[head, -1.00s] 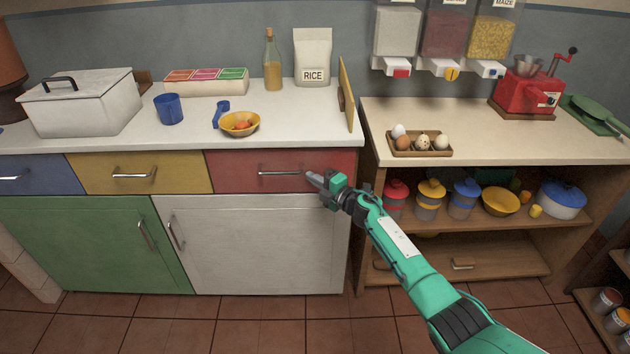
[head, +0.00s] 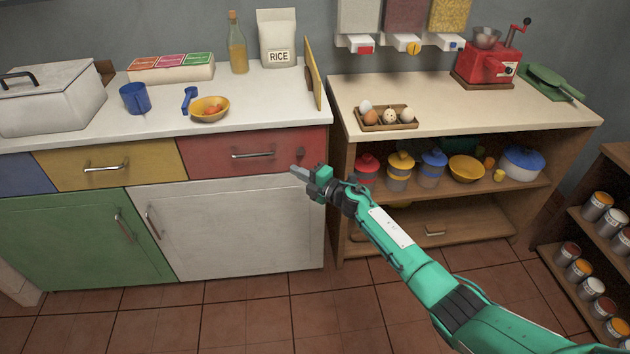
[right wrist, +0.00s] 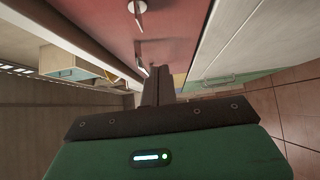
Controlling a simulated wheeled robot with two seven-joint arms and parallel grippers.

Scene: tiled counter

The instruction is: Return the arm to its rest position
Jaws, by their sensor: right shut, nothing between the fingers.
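My right arm (head: 405,247) reaches in from the lower right in the head view. Its gripper (head: 298,171) is shut and empty, just in front of the right end of the red drawer (head: 225,163). The drawer is closed, and the gripper tip is below and to the right of its metal handle (head: 252,155), apart from it. In the right wrist view the shut fingers (right wrist: 158,80) point along the red drawer front (right wrist: 105,20), with the handle (right wrist: 137,8) near the top. My left gripper does not show.
A yellow bowl (head: 209,108), a blue mug (head: 135,98) and a white box (head: 50,98) stand on the counter. An egg tray (head: 388,122) sits on the right counter, above an open shelf with pots (head: 465,168). A can rack (head: 590,255) stands at far right. Tiled floor (head: 250,315) is clear.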

